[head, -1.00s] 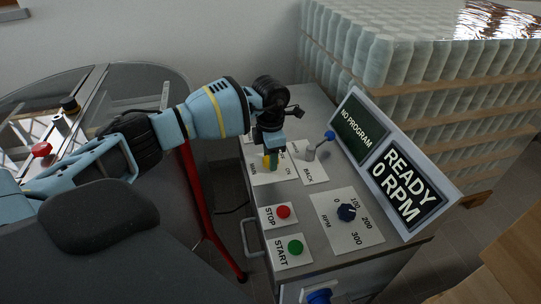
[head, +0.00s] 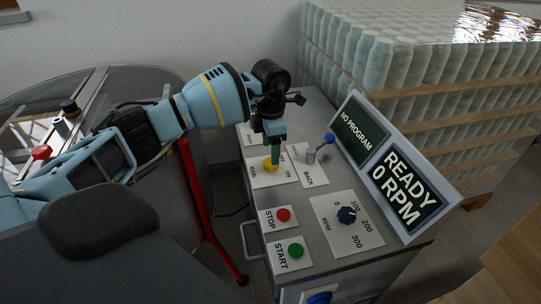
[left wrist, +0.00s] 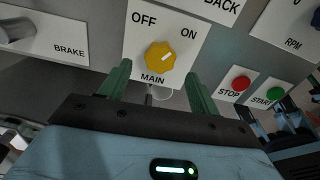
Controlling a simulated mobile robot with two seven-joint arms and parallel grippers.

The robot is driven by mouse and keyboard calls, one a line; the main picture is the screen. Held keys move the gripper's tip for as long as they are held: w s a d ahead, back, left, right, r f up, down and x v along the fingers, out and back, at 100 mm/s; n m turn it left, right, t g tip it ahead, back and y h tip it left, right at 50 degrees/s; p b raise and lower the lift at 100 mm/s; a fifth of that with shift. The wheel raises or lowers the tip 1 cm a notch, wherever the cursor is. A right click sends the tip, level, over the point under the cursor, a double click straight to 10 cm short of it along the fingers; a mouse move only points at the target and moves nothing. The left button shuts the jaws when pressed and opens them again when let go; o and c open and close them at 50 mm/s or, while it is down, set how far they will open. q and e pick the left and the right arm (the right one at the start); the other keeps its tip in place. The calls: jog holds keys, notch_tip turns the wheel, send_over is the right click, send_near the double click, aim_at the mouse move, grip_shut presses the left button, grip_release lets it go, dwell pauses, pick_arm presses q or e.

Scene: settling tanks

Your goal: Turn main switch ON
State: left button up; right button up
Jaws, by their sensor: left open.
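The main switch is a yellow knob (head: 270,165) on a white plate (left wrist: 137,47) marked OFF, ON and MAIN. In the left wrist view the knob (left wrist: 160,57) shows clearly, and its white mark points up and right, toward the ON side. My left gripper (head: 275,155) is above the knob in the head view, with its green fingers pointing down. In the left wrist view the left gripper (left wrist: 160,82) is open and empty. The knob shows between and just beyond the fingertips, apart from both. My right gripper is not in view.
The panel also has a red STOP button (head: 283,214), a green START button (head: 295,250), a dark RPM knob (head: 347,214) and a blue-tipped lever (head: 328,139). A tilted display (head: 402,190) reads READY 0 RPM. Wrapped stacks of jars (head: 420,75) stand behind.

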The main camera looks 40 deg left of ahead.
pick_arm(q)
jog(key=shift+r, duration=1.7)
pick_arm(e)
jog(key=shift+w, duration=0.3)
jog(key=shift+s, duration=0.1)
